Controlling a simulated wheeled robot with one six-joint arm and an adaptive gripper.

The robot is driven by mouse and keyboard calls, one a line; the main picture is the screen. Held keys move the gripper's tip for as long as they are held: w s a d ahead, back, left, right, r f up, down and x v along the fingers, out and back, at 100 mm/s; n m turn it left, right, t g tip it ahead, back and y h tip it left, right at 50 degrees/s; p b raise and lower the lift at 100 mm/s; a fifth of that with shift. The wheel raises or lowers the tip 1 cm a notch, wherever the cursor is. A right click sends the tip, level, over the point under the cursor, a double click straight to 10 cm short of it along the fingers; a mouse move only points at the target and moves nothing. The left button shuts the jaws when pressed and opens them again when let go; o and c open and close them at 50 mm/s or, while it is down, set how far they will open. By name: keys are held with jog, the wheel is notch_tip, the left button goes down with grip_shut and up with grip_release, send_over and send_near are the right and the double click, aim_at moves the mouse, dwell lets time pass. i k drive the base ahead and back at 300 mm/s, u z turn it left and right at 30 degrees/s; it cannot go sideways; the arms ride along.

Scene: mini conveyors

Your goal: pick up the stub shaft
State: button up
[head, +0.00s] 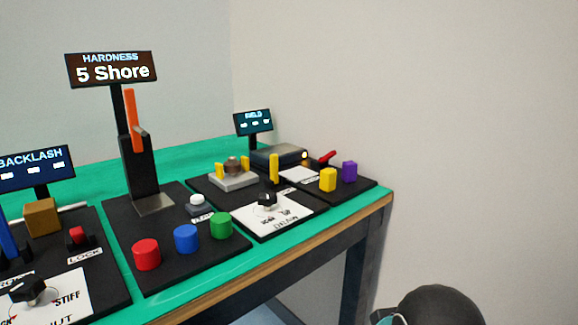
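No part is labelled as the stub shaft, and I cannot tell for sure which one it is. In the head view, round parts include a red cylinder (146,254), a blue cylinder (187,239) and a green cylinder (221,225) along the front of the middle black panel. A short yellow cylinder (328,180) stands beside a purple block (349,171) at the right end. A thin yellow post (273,168) stands upright left of them. A brown round part (232,165) sits on a grey block between yellow posts.
A green-topped table (172,301) carries black panels. The hardness stand (140,170) with an orange lever rises tall. Backlash (35,167) and yield (253,122) displays stand behind. A black knob (267,199) sits on a white plate.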

aim_at(349, 169)
jog(key=z, duration=2.65)
jog(key=k, duration=0.55)
jog(key=u, duration=1)
